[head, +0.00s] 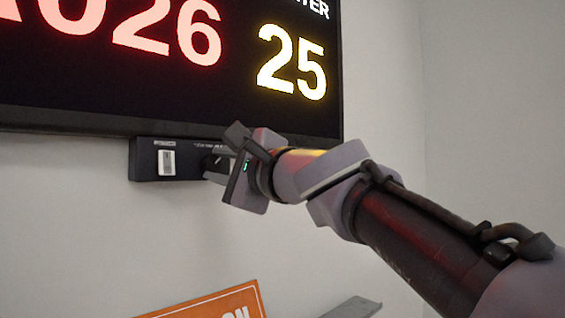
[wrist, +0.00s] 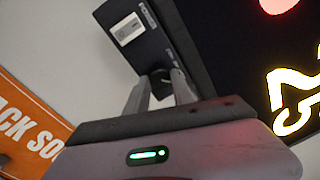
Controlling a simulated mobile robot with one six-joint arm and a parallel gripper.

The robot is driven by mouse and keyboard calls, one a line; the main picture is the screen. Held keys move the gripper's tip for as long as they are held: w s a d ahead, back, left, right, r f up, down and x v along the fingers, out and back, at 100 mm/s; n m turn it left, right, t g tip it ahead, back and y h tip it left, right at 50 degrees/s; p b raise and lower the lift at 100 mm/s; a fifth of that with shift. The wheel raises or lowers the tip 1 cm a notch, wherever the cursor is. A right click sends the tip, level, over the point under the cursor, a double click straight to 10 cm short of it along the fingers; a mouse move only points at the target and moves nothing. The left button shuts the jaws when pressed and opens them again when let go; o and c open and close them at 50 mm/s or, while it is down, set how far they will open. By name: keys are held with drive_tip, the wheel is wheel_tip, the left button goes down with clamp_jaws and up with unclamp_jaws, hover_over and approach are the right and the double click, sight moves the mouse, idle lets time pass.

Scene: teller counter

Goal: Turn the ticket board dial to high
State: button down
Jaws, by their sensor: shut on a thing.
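The ticket board (head: 100,95) is a large black display on the wall, with lit red and yellow numbers. A small black control box (head: 144,168) hangs under its lower edge; it also shows in the wrist view (wrist: 150,50). The dial (wrist: 160,78) is a dark knob at the box's right end, mostly hidden by my fingers. My gripper (head: 214,162) reaches in from the right and is shut on the dial, with one finger on each side in the wrist view (wrist: 160,90). The dial's pointer and setting cannot be read.
A white rocker switch (head: 167,162) is on the box's left part, clear of my gripper. An orange sign (head: 205,302) with white letters is below. A grey edge (head: 355,307) shows at the bottom. The wall below the box is bare.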

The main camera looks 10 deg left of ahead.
drive_tip(key=shift+s+r+m, duration=0.1)
drive_tip(key=shift+r+m, duration=0.15)
drive_tip(key=shift+m, duration=0.15)
drive_tip(key=c, duration=1.4)
unclamp_jaws()
drive_tip(key=o, duration=0.3)
drive_tip(key=shift+a+f, duration=0.1)
drive_tip(key=shift+a, duration=0.1)
drive_tip(key=shift+d+f, duration=0.1)
drive_tip(key=shift+d, duration=0.05)
